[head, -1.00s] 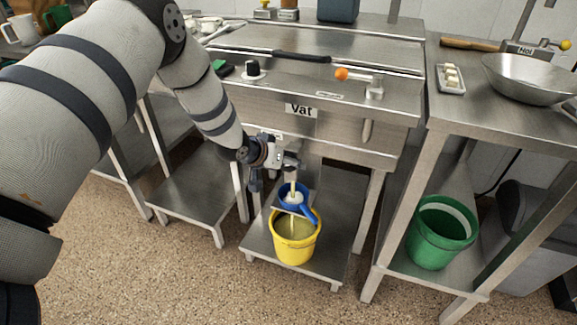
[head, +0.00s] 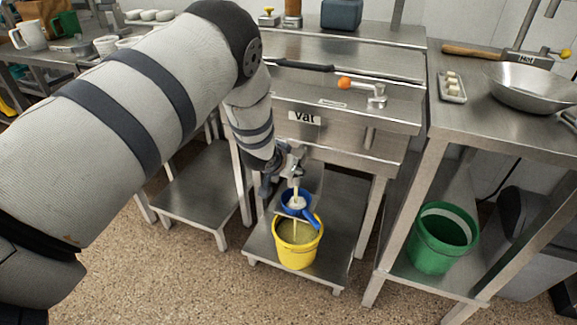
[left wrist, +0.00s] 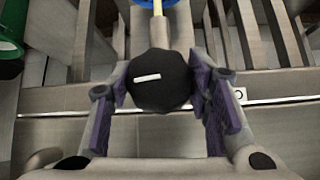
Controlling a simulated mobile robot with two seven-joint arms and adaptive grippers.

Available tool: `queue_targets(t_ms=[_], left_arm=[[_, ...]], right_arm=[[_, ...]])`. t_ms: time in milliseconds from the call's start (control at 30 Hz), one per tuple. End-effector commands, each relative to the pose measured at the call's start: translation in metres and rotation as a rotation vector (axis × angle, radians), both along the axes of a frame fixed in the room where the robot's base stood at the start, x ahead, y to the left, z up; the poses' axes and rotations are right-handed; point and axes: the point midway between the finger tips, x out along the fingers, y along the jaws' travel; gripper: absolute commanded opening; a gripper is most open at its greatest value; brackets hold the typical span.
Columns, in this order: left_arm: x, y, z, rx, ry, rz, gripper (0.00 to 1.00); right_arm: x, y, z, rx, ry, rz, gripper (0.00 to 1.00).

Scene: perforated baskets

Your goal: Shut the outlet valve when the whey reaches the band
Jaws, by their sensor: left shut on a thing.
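My left gripper (head: 284,172) is at the outlet under the vat (head: 345,128), which is labelled "Vat". In the left wrist view its fingers stand either side of a round black valve knob (left wrist: 160,82) and are shut on it. The knob's white mark lies nearly crosswise. A pale stream of whey (left wrist: 157,7) runs from the outlet. It falls through a blue strainer (head: 297,203) into a yellow bucket (head: 298,255). Liquid shows inside the bucket, but I cannot make out a band. My right gripper is not in view.
The yellow bucket stands on a low steel shelf (head: 262,246). A green bucket (head: 441,238) with a pale inner band stands under the right table. An orange-tipped tap (head: 363,88) sits on the vat's ledge. A metal pan (head: 530,88) is on the right table.

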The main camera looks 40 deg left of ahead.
Motion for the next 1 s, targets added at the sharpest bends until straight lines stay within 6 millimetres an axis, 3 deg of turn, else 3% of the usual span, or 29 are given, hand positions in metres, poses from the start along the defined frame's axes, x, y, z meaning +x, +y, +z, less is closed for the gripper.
queue_targets(t_ms=[200,500,533,600,900,1000], left_arm=[[0.0,-0.002,-0.002,0.114,0.028,-0.003,0.17],[0.0,-0.001,-0.002,0.118,0.03,-0.001,0.17],[0.0,-0.001,-0.002,0.118,0.03,-0.001,0.52],[0.0,-0.001,-0.002,0.118,0.03,-0.001,0.65],[0.0,-0.001,0.0,0.117,0.028,-0.001,0.65],[-0.007,-0.004,0.009,0.117,0.027,-0.001,0.65]], right_arm=[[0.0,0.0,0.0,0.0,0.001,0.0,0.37],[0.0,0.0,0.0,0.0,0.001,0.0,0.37],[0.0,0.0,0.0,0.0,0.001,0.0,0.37],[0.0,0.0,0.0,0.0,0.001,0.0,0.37],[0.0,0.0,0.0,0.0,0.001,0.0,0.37],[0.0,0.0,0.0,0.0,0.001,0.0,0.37]])
